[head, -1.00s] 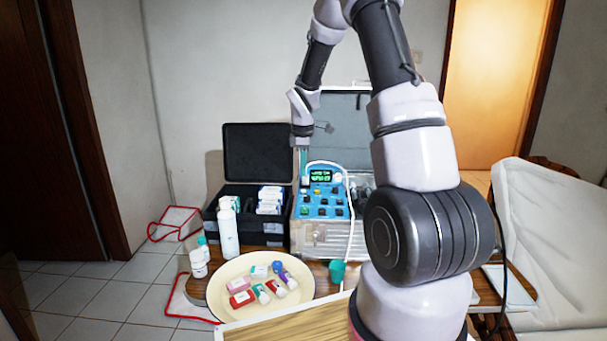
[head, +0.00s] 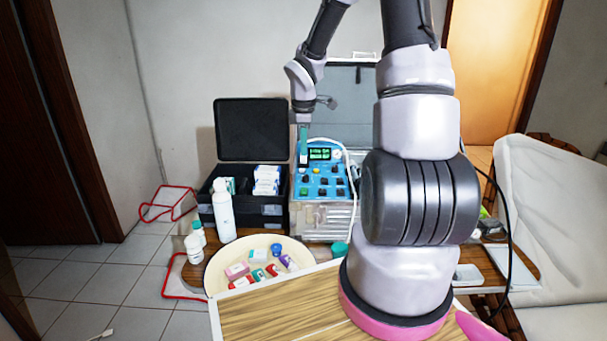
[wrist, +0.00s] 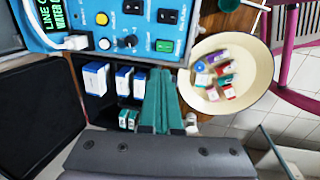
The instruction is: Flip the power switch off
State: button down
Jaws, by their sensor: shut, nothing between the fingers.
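The blue control panel (head: 322,183) of the dental unit stands at the middle of the table, with a green-lit display (head: 319,154). In the wrist view the panel (wrist: 95,40) fills the top. It carries black rocker switches (wrist: 167,16), a green rocker switch (wrist: 164,46), a dark knob (wrist: 127,41) and a yellow button (wrist: 102,19). I cannot read which switch is marked power. My gripper (wrist: 160,74) has teal fingers, shut and empty, just below the green switch in that picture. In the head view my gripper (head: 303,164) points down at the panel's left side. Contact cannot be told.
A black open case (head: 252,130) with boxes stands left of the unit. A white bottle (head: 224,210) and a cream tray (head: 222,262) with small containers are in front. A white cable (head: 352,170) hangs by the panel's right side. A padded chair (head: 550,215) stands at right.

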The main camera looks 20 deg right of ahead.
aim_at(304, 189)
jog(key=f, duration=0.4)
jog(key=w+f, duration=0.1)
jog(key=f, duration=0.4)
jog(key=w+d+f, duration=0.1)
jog(key=f, duration=0.3)
jog(key=shift+f, duration=0.3)
